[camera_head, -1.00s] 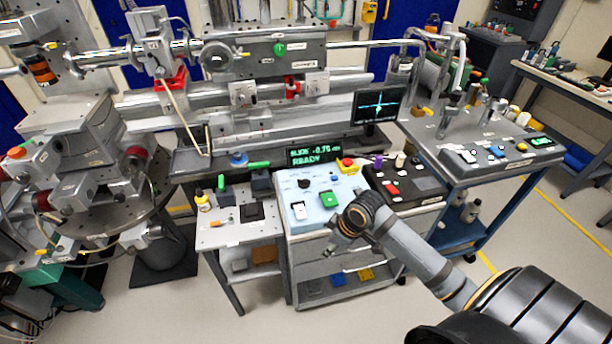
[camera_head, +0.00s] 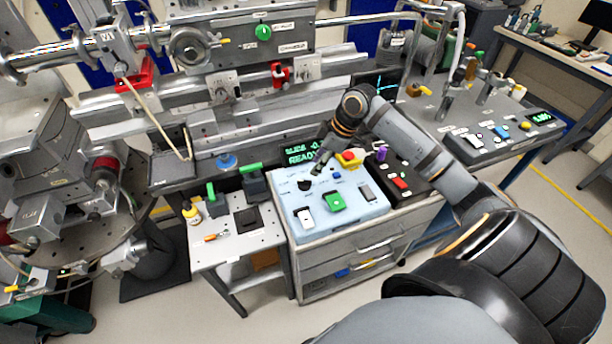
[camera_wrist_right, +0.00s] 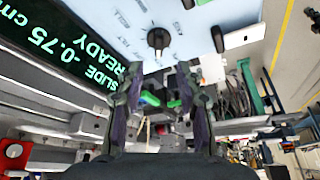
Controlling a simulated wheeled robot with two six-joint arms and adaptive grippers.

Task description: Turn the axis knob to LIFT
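The axis knob (camera_head: 304,185) is a small black knob on the light-blue control panel (camera_head: 290,205), at its back left. In the right wrist view the knob (camera_wrist_right: 158,40) shows a dark round body with a narrow grip, just beyond the fingertips. My right gripper (camera_head: 318,168) is above the back of the panel, close to the knob. In the right wrist view its two fingers (camera_wrist_right: 158,73) stand apart with nothing between them, apart from the knob. My left gripper is not in view.
A green-lit display (camera_wrist_right: 75,50) behind the panel reads SLIDE -0.75 cm READY. A red mushroom button (camera_head: 348,156) on yellow is right of the gripper. A dark control box (camera_head: 411,192) adjoins.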

